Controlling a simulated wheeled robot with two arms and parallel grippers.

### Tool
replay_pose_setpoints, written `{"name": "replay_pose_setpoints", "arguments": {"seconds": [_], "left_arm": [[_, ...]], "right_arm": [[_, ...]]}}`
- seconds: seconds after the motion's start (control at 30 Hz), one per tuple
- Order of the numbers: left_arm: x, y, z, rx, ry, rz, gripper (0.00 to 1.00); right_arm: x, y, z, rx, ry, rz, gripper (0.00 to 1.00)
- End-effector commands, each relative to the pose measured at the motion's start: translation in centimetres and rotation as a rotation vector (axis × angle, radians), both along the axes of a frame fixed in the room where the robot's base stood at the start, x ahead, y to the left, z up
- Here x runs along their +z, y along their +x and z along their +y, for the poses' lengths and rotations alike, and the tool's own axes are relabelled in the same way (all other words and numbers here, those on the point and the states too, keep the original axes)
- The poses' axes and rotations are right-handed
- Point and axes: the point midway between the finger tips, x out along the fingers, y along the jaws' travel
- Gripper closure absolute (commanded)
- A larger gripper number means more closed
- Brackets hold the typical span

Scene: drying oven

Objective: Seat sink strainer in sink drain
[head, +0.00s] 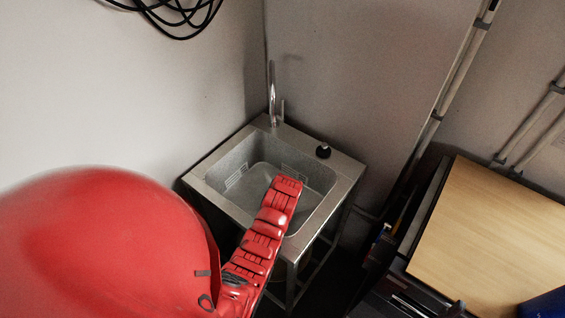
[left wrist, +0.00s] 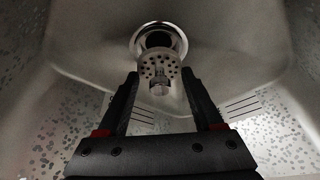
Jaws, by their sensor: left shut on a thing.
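The sink strainer (left wrist: 147,70), a small round metal disc with holes and a knob, is between the fingertips of my left gripper (left wrist: 160,80). The gripper is shut on it. The strainer is just in front of the drain (left wrist: 178,41), a shiny ring with a dark opening, and overlaps its near edge in the left wrist view. I cannot tell whether they touch. In the head view the red arm reaches over the steel sink (head: 222,184); it hides my left gripper, the strainer and the drain. My right gripper is not in view.
A tall faucet (head: 272,95) stands at the sink's back corner. A small black-topped item (head: 323,151) sits on the right rim. The basin walls surround my left gripper. A wooden-topped table (head: 490,240) stands at the right, and pipes run up the wall.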

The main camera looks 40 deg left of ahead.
Motion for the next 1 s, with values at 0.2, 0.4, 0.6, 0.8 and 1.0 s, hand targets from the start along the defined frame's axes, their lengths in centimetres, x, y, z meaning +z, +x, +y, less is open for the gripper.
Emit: {"name": "replay_pose_setpoints", "arguments": {"seconds": [0.2, 0.4, 0.6, 0.8, 1.0], "left_arm": [[-1.6, 0.07, 0.0, 0.0, 0.001, -0.002, 0.88], [-1.65, 0.05, 0.01, 0.0, 0.001, -0.002, 0.88], [-1.65, 0.04, 0.01, 0.0, 0.001, -0.002, 0.88], [-1.71, 0.03, 0.02, 0.0, 0.0, -0.001, 0.88], [-1.72, -0.03, 0.01, 0.0, 0.0, 0.0, 0.88]], "right_arm": [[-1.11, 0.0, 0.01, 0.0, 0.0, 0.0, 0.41], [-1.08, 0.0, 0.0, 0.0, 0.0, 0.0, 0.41], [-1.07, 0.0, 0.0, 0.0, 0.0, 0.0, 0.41], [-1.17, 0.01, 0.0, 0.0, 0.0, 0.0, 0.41], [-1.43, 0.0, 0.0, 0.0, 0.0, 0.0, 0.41]]}}
